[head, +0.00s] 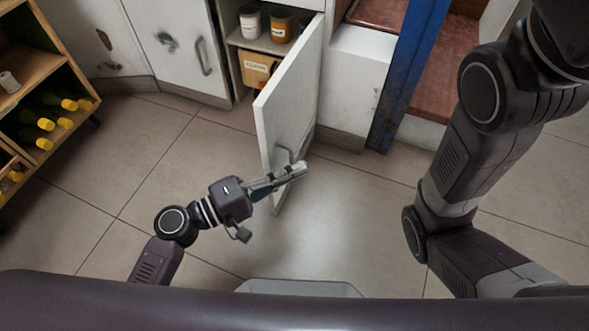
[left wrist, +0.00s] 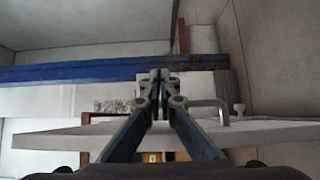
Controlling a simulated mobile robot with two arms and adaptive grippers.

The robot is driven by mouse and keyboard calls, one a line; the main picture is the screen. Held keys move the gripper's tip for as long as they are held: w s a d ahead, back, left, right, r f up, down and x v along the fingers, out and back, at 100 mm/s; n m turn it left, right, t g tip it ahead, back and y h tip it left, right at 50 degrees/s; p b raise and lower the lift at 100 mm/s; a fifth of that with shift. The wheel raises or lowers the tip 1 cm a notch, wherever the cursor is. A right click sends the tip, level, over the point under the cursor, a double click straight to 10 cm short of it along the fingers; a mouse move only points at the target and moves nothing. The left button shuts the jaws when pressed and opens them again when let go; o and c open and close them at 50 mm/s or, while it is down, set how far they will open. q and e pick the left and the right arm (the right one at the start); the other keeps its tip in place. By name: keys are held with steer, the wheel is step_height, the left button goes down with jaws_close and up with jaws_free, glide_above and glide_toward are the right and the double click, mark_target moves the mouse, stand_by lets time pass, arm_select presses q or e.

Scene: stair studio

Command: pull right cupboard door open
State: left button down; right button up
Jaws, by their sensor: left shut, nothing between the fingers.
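The right cupboard door (head: 290,100), white, stands swung wide open, its free edge toward me. Its handle (head: 283,157) is near the lower part of the door, partly hidden by my left gripper. My left gripper (head: 298,169) is shut and empty, its fingers reaching across the door by the handle. In the left wrist view the shut fingertips (left wrist: 160,75) are in the middle, with the door (left wrist: 270,133) edge-on below and the handle (left wrist: 222,110) to their right. I cannot tell whether the fingers touch the door. My right gripper is out of view.
The open cupboard holds jars (head: 280,27) and a cardboard box (head: 257,67). The closed left door (head: 185,50) is beside it. A blue post (head: 410,70) stands right of the cupboard. A wooden bottle rack (head: 62,60) stands at left. The tiled floor (head: 120,180) is clear.

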arm_select(q)
steer(key=v, duration=1.2)
steer(key=shift+w, duration=0.1)
